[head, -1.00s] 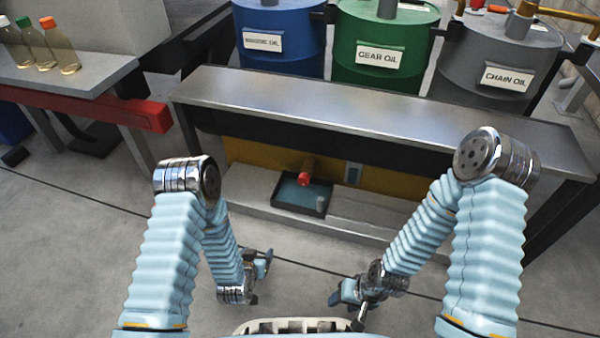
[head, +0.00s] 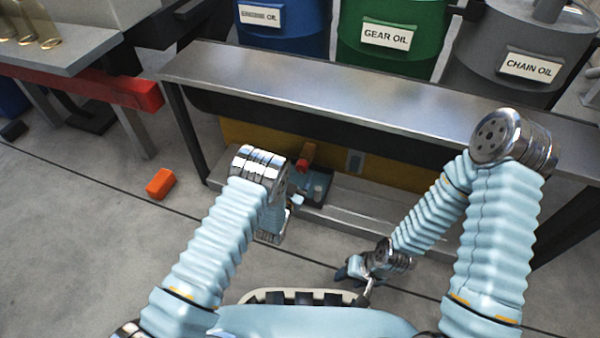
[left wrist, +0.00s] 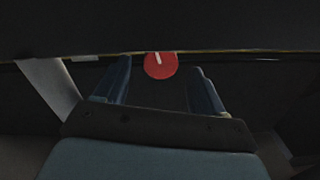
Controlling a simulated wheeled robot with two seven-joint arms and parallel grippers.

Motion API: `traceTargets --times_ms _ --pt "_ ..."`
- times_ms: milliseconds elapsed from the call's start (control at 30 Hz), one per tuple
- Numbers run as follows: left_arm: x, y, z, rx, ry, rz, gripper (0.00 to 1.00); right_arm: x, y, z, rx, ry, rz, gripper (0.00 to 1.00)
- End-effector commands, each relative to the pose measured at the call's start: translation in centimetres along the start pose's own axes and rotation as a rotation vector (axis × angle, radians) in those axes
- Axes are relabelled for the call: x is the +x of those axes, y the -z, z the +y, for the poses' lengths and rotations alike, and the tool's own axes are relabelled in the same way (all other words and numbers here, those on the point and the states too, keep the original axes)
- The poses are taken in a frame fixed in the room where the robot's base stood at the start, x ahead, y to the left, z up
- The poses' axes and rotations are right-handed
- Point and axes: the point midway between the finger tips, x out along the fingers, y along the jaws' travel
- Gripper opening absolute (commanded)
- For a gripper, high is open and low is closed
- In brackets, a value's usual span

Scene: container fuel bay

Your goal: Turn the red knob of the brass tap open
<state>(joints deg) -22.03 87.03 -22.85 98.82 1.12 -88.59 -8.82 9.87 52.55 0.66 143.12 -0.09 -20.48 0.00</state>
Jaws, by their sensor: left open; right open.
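The red knob (left wrist: 160,65) shows in the left wrist view as a round disc with a white mark, ahead of my open left gripper (left wrist: 158,82) and between its fingertips in the picture. I see a gap, with no finger touching the knob. In the head view the tap (head: 307,152) sticks out below the bench, with its red end low. My left gripper (head: 296,200) is just below it there, partly hidden by my arm. My right gripper (head: 352,269) is open and empty, low over the floor at the right.
The metal bench top (head: 380,95) overhangs the tap. A dark tray (head: 325,203) with a small pale cup (head: 318,190) is under it, partly hidden by my left arm. An orange block (head: 160,183) lies on the floor at left. Oil drums stand behind the bench.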

Motion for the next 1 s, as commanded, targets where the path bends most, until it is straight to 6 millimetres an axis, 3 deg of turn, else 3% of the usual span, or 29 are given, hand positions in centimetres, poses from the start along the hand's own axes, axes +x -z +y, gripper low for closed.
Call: traceTargets --times_ms 200,500,867,1000 --pt "2.2 -0.1 0.0 -0.001 0.000 0.001 0.70 0.5 0.0 0.2 0.000 0.000 0.002 0.51" --pt "2.5 0.0 0.0 -0.001 0.000 -0.001 0.70 0.5 0.0 0.2 0.000 0.000 0.002 0.51" --pt "2.5 0.0 0.0 -0.001 0.000 -0.001 0.16 0.5 0.0 0.2 0.000 0.000 0.002 0.51" --pt "2.5 0.0 0.0 -0.005 0.000 -0.001 0.14 0.5 0.0 0.2 0.000 0.000 0.002 0.51"
